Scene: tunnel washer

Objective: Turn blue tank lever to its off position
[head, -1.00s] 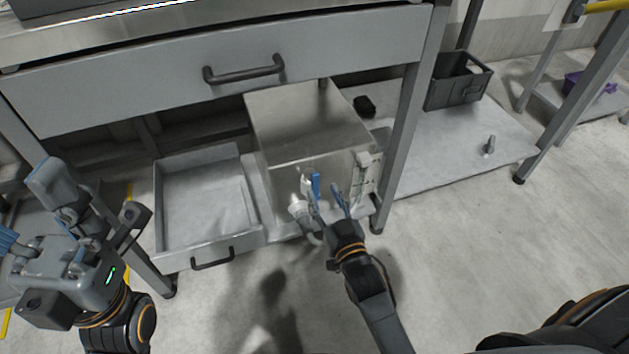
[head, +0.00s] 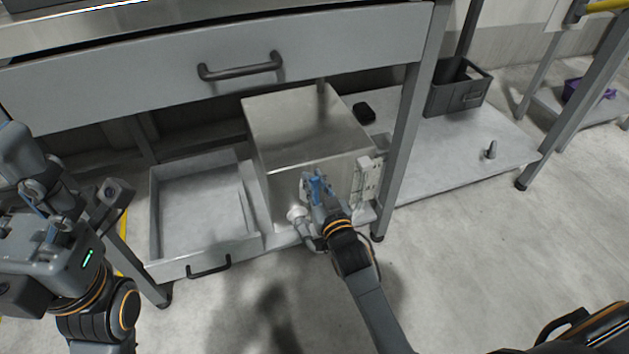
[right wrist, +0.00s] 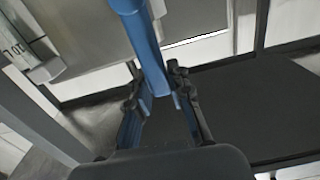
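The blue tank lever (head: 316,186) sits on the front of a steel tank (head: 310,135), above a pale pipe fitting (head: 297,213). My right gripper (head: 316,184) is at the lever and partly covers it in the head view. In the right wrist view the blue lever (right wrist: 143,35) runs down between the two fingers of my right gripper (right wrist: 158,82). The fingers converge closely on it and look shut on it. My left gripper (head: 38,195) is at the left edge, away from the tank; its finger opening is unclear.
An open drawer (head: 252,246) stands left of the tank. A closed drawer (head: 330,48) spans above it. A table leg (head: 406,130) and a labelled white panel (head: 367,180) are to its right. A dark crate (head: 458,88) stands on the lower shelf (head: 450,150).

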